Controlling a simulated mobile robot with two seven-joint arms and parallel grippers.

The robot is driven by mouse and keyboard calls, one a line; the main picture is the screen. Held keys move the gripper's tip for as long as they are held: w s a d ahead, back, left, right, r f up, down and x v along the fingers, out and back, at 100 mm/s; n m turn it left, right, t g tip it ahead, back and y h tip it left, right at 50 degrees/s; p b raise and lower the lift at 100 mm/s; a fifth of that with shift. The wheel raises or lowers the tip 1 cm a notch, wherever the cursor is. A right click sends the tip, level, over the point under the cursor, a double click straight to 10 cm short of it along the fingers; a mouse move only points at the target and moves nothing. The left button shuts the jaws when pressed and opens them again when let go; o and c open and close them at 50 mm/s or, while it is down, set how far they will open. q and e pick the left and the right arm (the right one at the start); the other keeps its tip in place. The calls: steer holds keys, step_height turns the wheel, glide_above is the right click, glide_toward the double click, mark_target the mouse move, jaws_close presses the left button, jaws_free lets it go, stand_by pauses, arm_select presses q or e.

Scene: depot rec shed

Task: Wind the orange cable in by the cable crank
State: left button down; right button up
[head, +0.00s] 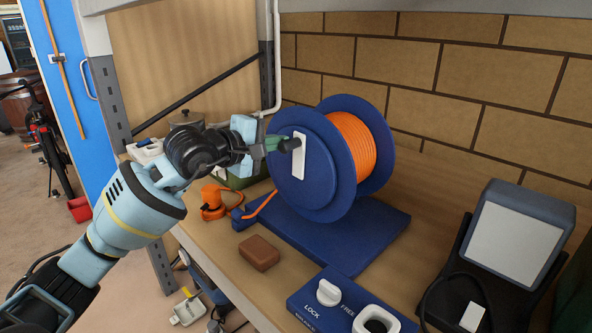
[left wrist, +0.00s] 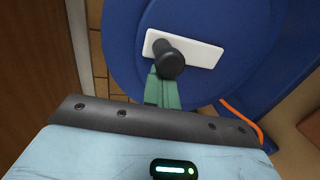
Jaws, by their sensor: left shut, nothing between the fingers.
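The blue cable reel stands on a blue base (head: 366,238) on the bench, with orange cable (head: 352,146) wound thickly on its drum. A white crank arm (head: 299,157) with a black knob (head: 288,145) is on the reel's near face; the knob also shows in the left wrist view (left wrist: 169,60). My right gripper is not in view.
A brown block (head: 259,253) lies in front of the base. A blue LOCK/FREE switch box (head: 345,305) is at the front edge, and a grey-faced lamp (head: 514,245) stands at right. A lidded pot (head: 187,118) sits behind my left arm. A brick wall closes the back.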

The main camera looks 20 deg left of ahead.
arm_select(q)
steer(key=shift+s+d+r+p, duration=0.2)
steer(key=shift+d, duration=0.25)
steer(key=shift+s+d+r+p, duration=0.15)
steer(key=shift+s+d, duration=0.05)
steer(key=shift+d, duration=0.35)
steer(key=shift+f, duration=0.15)
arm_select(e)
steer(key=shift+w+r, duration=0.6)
